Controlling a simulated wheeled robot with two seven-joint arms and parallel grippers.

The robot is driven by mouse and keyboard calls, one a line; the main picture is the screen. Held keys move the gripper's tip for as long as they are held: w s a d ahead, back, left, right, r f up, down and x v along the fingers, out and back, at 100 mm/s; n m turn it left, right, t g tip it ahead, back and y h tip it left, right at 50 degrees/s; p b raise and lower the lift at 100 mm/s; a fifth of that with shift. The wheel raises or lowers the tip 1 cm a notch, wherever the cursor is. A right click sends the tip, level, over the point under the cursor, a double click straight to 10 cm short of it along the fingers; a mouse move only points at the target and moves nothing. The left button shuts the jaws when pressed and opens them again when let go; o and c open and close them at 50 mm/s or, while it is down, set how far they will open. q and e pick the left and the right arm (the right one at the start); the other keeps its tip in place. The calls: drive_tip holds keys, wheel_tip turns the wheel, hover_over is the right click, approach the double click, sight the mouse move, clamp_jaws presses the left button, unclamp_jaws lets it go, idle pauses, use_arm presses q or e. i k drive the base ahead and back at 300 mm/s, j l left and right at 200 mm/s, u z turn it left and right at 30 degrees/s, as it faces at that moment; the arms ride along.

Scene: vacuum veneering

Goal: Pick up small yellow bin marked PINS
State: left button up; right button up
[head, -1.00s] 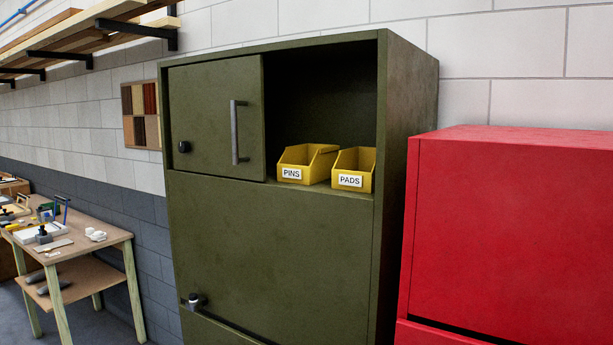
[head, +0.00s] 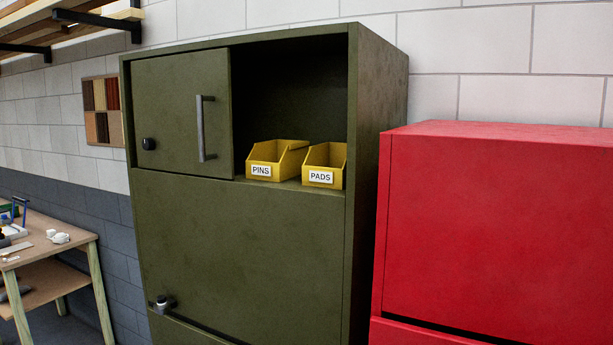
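The small yellow bin marked PINS (head: 272,158) stands upright in the open upper compartment of the green cabinet (head: 240,250). It sits near the front edge of the shelf, close to the edge of the door panel on its left. A second yellow bin marked PADS (head: 325,165) stands just to its right. The inside of both bins is mostly hidden. Neither of my grippers shows in the head view.
A green door panel (head: 180,110) with a grey handle covers the compartment's left part. A red cabinet (head: 500,220) stands at the right. A wooden workbench (head: 60,240) with tools is at the left. Timber on a wall shelf (head: 70,25) hangs at upper left.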

sight(277, 160)
drive_tip(key=z, duration=0.35)
drive_tip(key=i+j+z, duration=0.1)
drive_tip(key=j+z, duration=0.25)
drive_tip(key=z, duration=0.15)
drive_tip(key=i+j+z, duration=0.1)
drive_tip(key=j+z, duration=0.25)
drive_tip(key=z, duration=0.15)
drive_tip(key=j+z, duration=0.35)
drive_tip(key=z, duration=0.15)
